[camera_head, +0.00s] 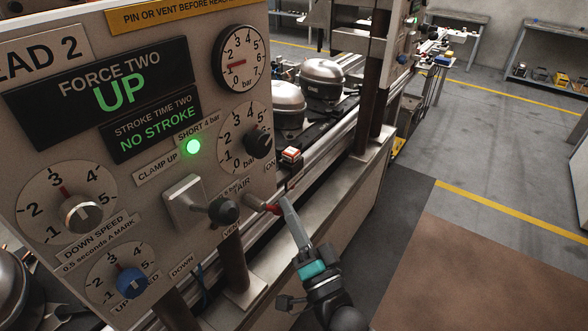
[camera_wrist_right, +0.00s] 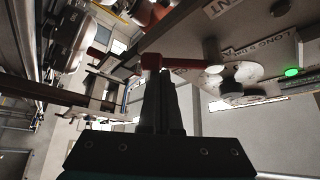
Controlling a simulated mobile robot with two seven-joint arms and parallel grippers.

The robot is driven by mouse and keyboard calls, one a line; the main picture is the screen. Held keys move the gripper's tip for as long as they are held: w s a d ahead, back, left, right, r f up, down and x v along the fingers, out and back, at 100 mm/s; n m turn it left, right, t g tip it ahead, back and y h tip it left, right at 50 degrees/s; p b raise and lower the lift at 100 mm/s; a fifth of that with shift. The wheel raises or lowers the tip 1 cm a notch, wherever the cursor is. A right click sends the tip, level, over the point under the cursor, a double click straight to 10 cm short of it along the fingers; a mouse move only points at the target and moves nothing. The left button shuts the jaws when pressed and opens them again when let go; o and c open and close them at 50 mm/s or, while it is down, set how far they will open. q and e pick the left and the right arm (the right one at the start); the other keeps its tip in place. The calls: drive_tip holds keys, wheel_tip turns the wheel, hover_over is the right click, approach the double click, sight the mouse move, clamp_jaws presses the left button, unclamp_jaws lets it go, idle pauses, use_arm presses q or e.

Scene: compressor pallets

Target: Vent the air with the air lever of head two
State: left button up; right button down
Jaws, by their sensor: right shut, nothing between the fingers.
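The head two panel (camera_head: 120,60) fills the left of the head view. Its air lever (camera_head: 260,204), with a red end, sticks out of the lower right, near the AIR and VENT labels. My right gripper (camera_head: 285,203) is shut and empty, with its fingertips at the lever's red end. In the right wrist view the red lever (camera_wrist_right: 185,63) lies across the tips of the shut fingers (camera_wrist_right: 158,75). Whether they touch is hard to tell. The bar gauge (camera_head: 241,60) has its needle pointing left. The display reads FORCE TWO UP and NO STROKE. My left gripper is out of view.
A black-knobbed lever (camera_head: 223,210) stands left of the air lever, marked UP and DOWN. A green lamp (camera_head: 191,147) is lit. Compressors (camera_head: 321,78) stand on the line behind the panel. Open floor (camera_head: 480,150) lies to the right.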

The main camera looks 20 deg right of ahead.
use_arm(q)
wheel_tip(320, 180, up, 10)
drive_tip(key=p, duration=0.9)
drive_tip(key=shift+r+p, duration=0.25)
drive_tip(key=shift+p, duration=0.1)
use_arm(e)
drive_tip(key=shift+s+a+f+m+g+h, duration=0.3)
drive_tip(key=shift+s+a+m+g+h, duration=0.25)
drive_tip(key=shift+m, duration=0.8)
drive_tip(key=shift+s+a+f+m+g+h, duration=0.2)
drive_tip(key=shift+a+f+m+g+h, duration=0.3)
drive_tip(key=shift+m, duration=0.9)
drive_tip(key=shift+s+a+f+m+g+h, duration=0.2)
drive_tip(key=shift+s+a+m+g, duration=0.25)
drive_tip(key=shift+m+g, duration=0.65)
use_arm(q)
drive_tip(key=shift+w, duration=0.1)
use_arm(e)
drive_tip(key=shift+a+m, duration=0.1)
drive_tip(key=shift+m, duration=0.25)
drive_tip(key=shift+w, duration=0.1)
